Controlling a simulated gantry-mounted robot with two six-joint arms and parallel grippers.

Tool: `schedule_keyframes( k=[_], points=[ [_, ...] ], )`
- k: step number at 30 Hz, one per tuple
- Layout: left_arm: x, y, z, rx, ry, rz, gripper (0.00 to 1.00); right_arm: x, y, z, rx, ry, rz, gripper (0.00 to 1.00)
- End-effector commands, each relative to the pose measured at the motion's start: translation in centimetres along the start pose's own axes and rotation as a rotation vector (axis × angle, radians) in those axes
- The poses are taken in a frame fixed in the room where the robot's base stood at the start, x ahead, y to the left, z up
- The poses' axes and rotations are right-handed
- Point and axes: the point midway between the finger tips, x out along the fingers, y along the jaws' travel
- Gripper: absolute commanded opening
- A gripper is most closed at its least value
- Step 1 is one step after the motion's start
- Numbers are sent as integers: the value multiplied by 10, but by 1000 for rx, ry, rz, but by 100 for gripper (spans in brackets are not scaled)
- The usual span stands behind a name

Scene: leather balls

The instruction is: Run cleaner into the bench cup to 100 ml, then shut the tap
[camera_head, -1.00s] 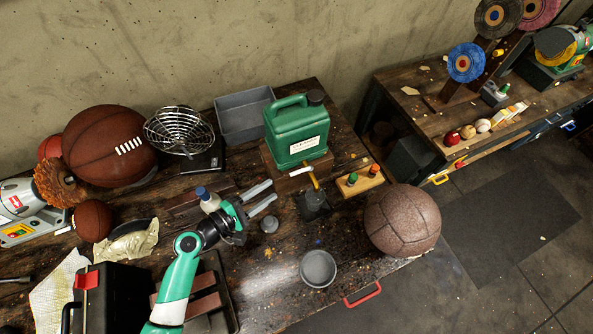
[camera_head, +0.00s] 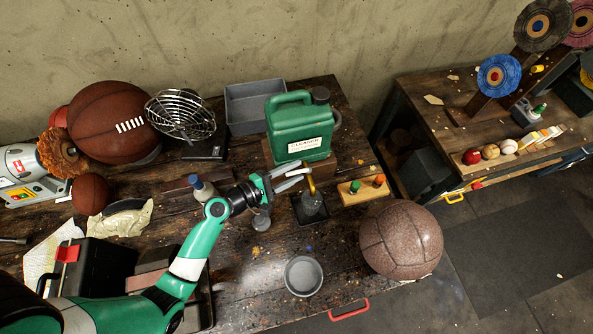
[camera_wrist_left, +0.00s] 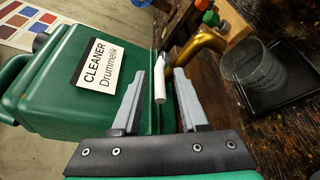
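The green cleaner canister (camera_head: 300,128) rests on a wooden block at the back of the bench. Its brass tap spout (camera_head: 311,184) points down over the clear bench cup (camera_head: 313,204). The cup (camera_wrist_left: 255,68) stands on a small black tray (camera_wrist_left: 283,95); I cannot make out liquid in it. My left gripper (camera_head: 300,174) is open at the tap, in front of the canister. In the left wrist view the white tap lever (camera_wrist_left: 160,80) lies between the open fingers, close to the left one; contact is unclear. My right gripper is not in view.
A wooden rack with green and orange caps (camera_head: 363,188) stands right of the cup. A brown leather ball (camera_head: 401,240) sits at the bench's right front. A grey round dish (camera_head: 303,276) lies in front. A grey bin (camera_head: 252,105) is behind.

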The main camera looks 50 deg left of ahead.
Motion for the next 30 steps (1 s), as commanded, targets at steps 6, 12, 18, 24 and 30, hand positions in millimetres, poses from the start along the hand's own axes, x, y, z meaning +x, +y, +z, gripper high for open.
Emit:
schedule_keyframes(
  k=[6, 12, 18, 24, 30],
  points=[
    [0, 0, 0, 0, 0, 0, 2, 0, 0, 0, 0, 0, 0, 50],
    [0, 0, 0, 0, 0, 1, 0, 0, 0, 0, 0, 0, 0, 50],
    [0, 0, 0, 0, -1, 1, 0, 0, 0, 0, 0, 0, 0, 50],
    [0, 1, 0, -1, -1, 2, 0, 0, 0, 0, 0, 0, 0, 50],
    [0, 1, 0, -1, -1, 2, 0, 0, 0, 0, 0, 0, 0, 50]
  ],
)
